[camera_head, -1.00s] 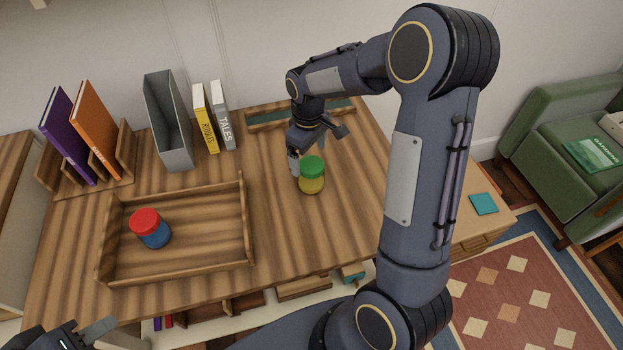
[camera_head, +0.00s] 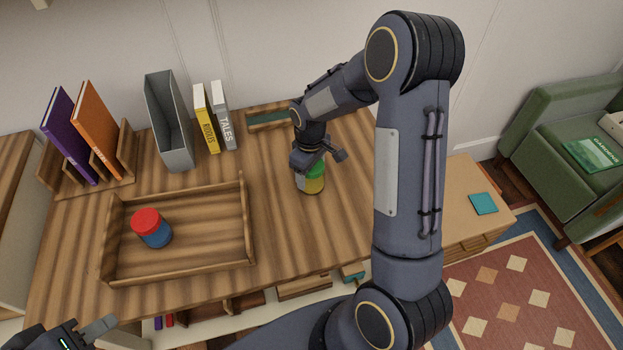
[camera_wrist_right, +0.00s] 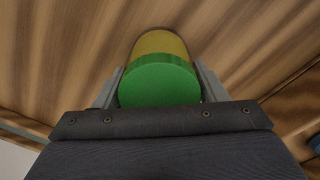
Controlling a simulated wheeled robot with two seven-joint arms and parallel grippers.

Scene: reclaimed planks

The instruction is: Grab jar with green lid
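The jar with the green lid (camera_head: 316,174) has a yellow body and stands on the wooden desk. The right wrist view shows its round green lid (camera_wrist_right: 160,82) and the yellow body (camera_wrist_right: 160,43) beyond it. My right gripper (camera_head: 308,178) is lowered over the jar, and its body hides part of the lid in the head view. In the wrist view its fingers (camera_wrist_right: 160,88) stand on either side of the lid, very close to it; firm contact is not clear. My left gripper (camera_head: 100,330) is partly in view at the bottom left, away from the jar.
A wooden tray (camera_head: 178,272) on the desk's left holds a blue jar with a red lid (camera_head: 150,228). Behind stand a bookrack (camera_head: 125,150), a grey file holder (camera_head: 178,150) and two books (camera_head: 215,120). The desk right of the jar is clear.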

